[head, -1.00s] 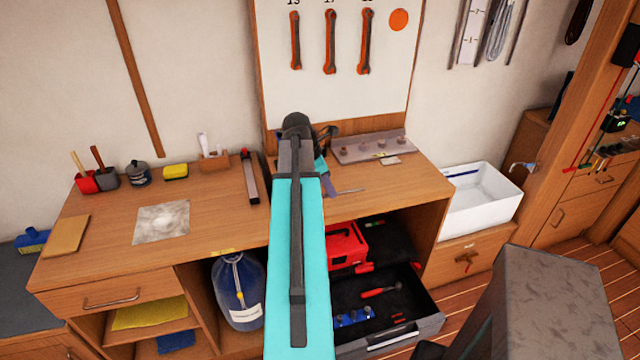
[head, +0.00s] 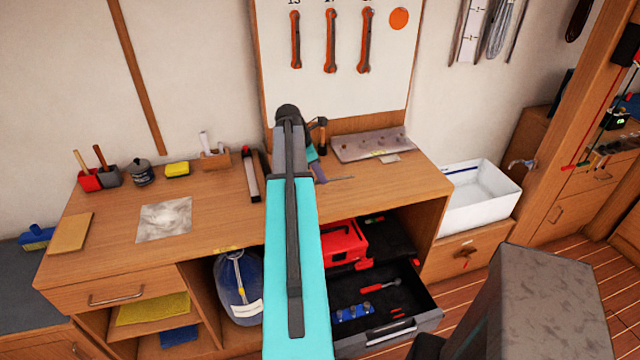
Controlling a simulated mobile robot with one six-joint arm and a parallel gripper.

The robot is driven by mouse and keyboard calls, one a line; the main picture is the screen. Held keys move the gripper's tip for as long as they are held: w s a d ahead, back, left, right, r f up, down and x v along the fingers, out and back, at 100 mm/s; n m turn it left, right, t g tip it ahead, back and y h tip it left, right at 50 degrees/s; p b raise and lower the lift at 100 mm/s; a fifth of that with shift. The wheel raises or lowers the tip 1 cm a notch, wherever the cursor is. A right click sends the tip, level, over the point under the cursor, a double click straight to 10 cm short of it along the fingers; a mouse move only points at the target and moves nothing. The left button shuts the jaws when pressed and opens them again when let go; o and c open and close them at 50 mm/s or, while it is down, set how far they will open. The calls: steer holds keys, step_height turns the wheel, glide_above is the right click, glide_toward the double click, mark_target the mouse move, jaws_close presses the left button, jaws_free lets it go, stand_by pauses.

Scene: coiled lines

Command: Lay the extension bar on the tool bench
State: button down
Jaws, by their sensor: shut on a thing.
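The tool bench (head: 400,180) is a wooden worktop below a white tool board. My gripper (head: 321,179) is over the bench's back middle, partly hidden behind my teal arm. It is shut on a thin grey rod, which looks like the extension bar (head: 342,178). The bar points right from the jaws, roughly level, and its left part is hidden. I cannot tell whether it touches the worktop or hangs just above it.
A grey metal plate (head: 372,146) lies at the bench's back right. A level-like tool (head: 250,176) lies left of my arm. Bare wood is free in front of the plate. An open drawer (head: 385,315) with tools juts out below. A white sink (head: 480,195) stands right.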

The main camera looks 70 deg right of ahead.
steer(key=shift+f+p, duration=0.85)
steer(key=shift+f, duration=0.9)
steer(key=c, duration=1.8)
jaws_free()
steer(key=shift+b+v, duration=1.5)
steer(key=shift+v, duration=4.5)
